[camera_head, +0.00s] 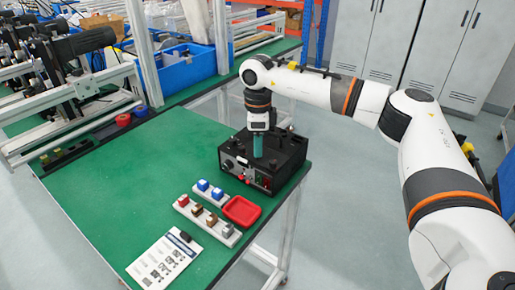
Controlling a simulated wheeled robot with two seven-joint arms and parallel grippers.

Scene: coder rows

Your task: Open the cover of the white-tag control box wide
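A black control box (235,172) stands near the right edge of the green table, with knobs and small coloured parts on its front face. A small pale mark shows at its front left; I cannot tell whether it is the white tag. My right gripper (258,148) points down over the top of the box, and a teal part shows at its tip. The gripper hides the middle of the box top, so the cover's position and any contact are unclear. Whether the fingers are open or shut cannot be seen. My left gripper is out of view.
In front of the box are a red tray (242,211), white strips with coloured blocks (207,219) and a printed sheet (165,262). A blue bin (185,72) and metal frames stand behind. The green table (110,200) is clear at left.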

